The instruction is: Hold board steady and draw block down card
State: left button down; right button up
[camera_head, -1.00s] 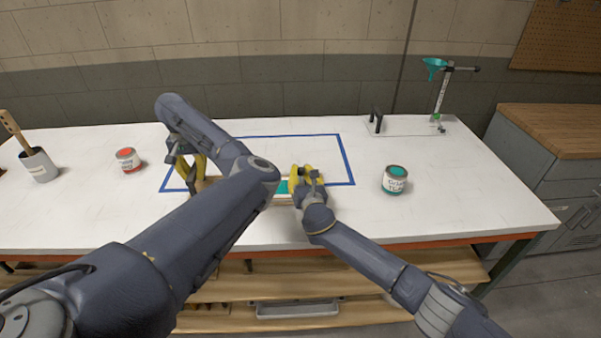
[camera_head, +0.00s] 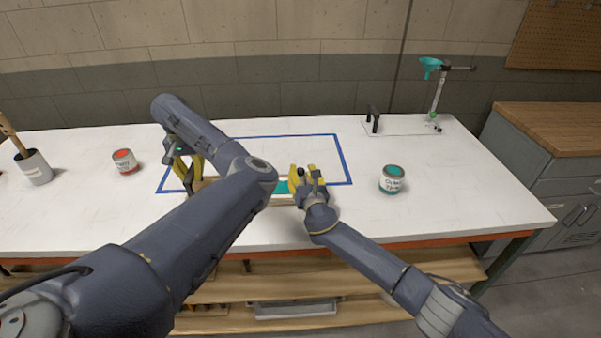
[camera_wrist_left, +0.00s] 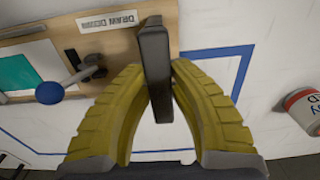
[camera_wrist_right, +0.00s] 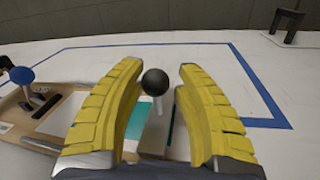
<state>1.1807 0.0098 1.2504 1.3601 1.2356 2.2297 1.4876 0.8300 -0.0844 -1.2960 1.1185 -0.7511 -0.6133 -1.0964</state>
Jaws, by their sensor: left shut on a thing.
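The wooden draw-down board (camera_wrist_left: 115,15) carries a "DRAW DOWN" label, a card with a teal patch (camera_wrist_left: 22,78) and a blue-knobbed lever (camera_wrist_left: 50,92). My left gripper (camera_head: 187,165) is shut on the board's upright dark bar handle (camera_wrist_left: 155,65) at its left end. My right gripper (camera_head: 307,172) is over the board's right part. In the right wrist view its yellow fingers stand apart on either side of a black ball knob (camera_wrist_right: 155,82) on a pale stem, with gaps showing on both sides. The block under the knob is mostly hidden by the fingers. My left arm hides much of the board in the head view.
A blue tape outline (camera_head: 343,160) surrounds the board area on the white table (camera_head: 450,190). A teal paint can (camera_head: 392,180) stands right, a red one (camera_head: 124,162) left, beside a grey brush pot (camera_head: 35,167). A teal funnel stand (camera_head: 436,95) is at the back right.

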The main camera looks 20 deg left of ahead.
jog(key=o, duration=0.3)
jog(key=shift+a, duration=0.1)
jog(key=shift+s, duration=0.1)
jog(key=v, duration=1.1)
jog(key=shift+s+d, duration=0.15)
jog(key=shift+d, duration=0.15)
jog(key=shift+s+d, duration=0.1)
jog(key=shift+s, duration=0.05)
jog(key=shift+s+a+r, duration=0.1)
jog(key=shift+s+a, duration=0.05)
jog(key=shift+a, duration=0.05)
jog(key=shift+x, duration=6)
